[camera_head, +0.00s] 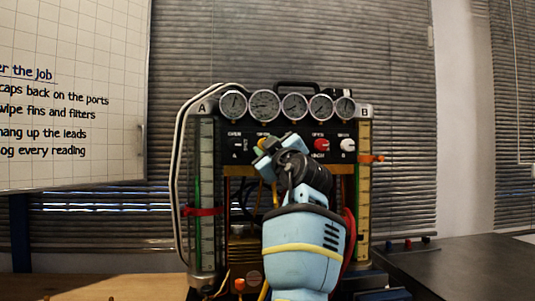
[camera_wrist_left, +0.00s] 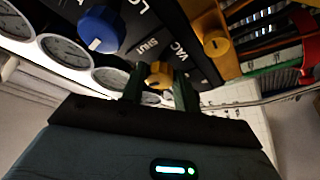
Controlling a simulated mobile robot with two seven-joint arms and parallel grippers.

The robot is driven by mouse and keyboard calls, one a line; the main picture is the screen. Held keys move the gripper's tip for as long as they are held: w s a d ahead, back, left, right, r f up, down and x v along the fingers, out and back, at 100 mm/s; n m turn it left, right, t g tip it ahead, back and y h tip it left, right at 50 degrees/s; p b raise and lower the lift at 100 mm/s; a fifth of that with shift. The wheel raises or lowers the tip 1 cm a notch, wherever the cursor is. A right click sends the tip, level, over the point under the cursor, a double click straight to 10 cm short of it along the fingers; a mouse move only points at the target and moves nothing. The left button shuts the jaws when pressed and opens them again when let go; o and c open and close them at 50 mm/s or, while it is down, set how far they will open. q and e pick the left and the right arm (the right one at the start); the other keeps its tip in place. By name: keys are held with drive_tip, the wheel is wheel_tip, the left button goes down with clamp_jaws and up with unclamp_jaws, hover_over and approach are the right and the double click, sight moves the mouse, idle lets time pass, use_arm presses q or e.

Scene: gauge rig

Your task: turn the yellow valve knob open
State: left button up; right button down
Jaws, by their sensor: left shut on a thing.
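The yellow valve knob (camera_wrist_left: 159,75) is on the black panel of the gauge rig (camera_head: 366,112). In the left wrist view it sits between the two dark fingertips of my left gripper (camera_wrist_left: 158,88), which is shut on it. In the head view my left gripper (camera_head: 268,152) is at the panel below the gauges, and it and my wrist cover much of the panel's middle. The knob's exact turn is hard to read. My right gripper is not in view.
Several gauges (camera_head: 264,106) line the top. A dark bench (camera_head: 470,270) is at right.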

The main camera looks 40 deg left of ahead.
use_arm(q)
drive_tip(key=shift+n+g, duration=0.4)
drive_tip(key=shift+n, duration=0.3)
drive_tip(key=o, duration=1)
drive_tip(key=shift+c, duration=0.2)
drive_tip(key=v, duration=0.7)
drive_tip(key=shift+s+d, duration=0.15)
drive_tip(key=shift+d, duration=0.2)
drive_tip(key=shift+f, duration=0.1)
